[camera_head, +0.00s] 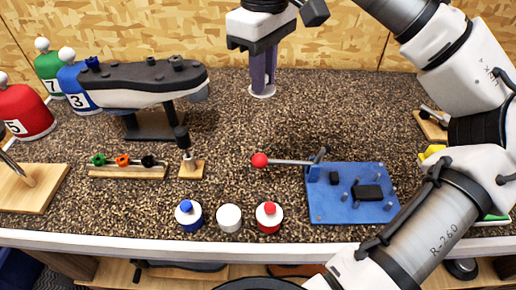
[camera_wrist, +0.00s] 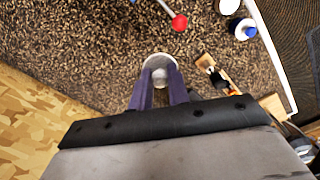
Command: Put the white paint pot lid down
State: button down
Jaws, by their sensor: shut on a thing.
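My gripper (camera_head: 263,72) hangs above the back middle of the speckled worktop, with its purple fingers pointing down. It is shut on the white paint pot lid (camera_head: 262,92), a pale disc at the fingertips. In the wrist view the lid (camera_wrist: 160,61) shows between and beyond the fingers; its knob is hidden. The lid appears above the worktop, but its exact height is unclear. The white pot (camera_head: 229,218) stands near the front edge with a flat white top and no knob, between the blue-lidded pot (camera_head: 188,215) and the red-lidded pot (camera_head: 269,216).
A blue fixture plate (camera_head: 345,208) and red-ball lever (camera_head: 260,160) lie right of centre. A shoe on a stand (camera_head: 150,125), numbered club covers (camera_head: 75,95) and a small wooden rack (camera_head: 127,172) are left. The worktop around and below my gripper is bare.

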notch_tip(320, 180, down, 18)
jog(key=shift+r+p, duration=0.1)
jog(key=shift+p, duration=0.25)
jog(key=shift+f, duration=0.2)
jog(key=c, duration=1.3)
grip_release()
jog(key=shift+c, duration=0.2)
jog(key=shift+r, duration=0.1)
notch_tip(320, 180, up, 12)
jog(key=b, duration=0.1)
